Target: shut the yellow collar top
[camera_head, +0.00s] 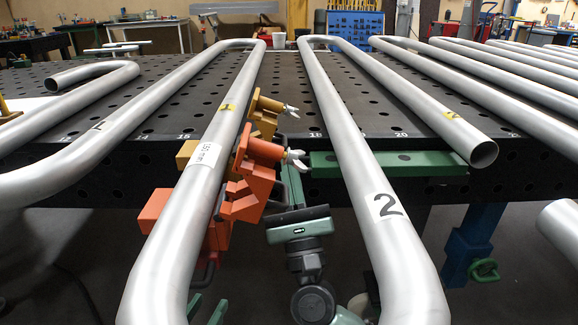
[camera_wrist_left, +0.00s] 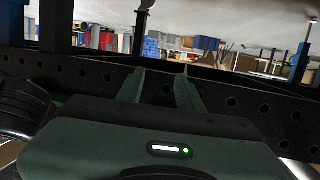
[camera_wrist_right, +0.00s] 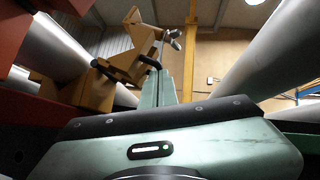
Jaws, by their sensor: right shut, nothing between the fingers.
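The yellow collar (camera_head: 263,118) is on the tube marked 1 (camera_head: 225,107). Its raised top and silver wing nut stand on the tube's right side, and the tube's upper surface is bare there. In the right wrist view the yellow collar (camera_wrist_right: 120,65) is ahead at upper left, with its top sticking up. My right gripper (camera_head: 292,172) is shut and empty, pointing up between the two middle tubes, below and in front of the collar. My left gripper (camera_head: 207,300) is low by the tube's near bend, mostly hidden. Its two fingers (camera_wrist_left: 162,80) are apart and empty.
An orange collar (camera_head: 247,190) stands on the same tube, nearer, close left of my right gripper. The tube marked 2 (camera_head: 365,180) runs to the right. A green bar (camera_head: 390,164) lies along the black perforated table's edge (camera_head: 120,172). Open floor is below.

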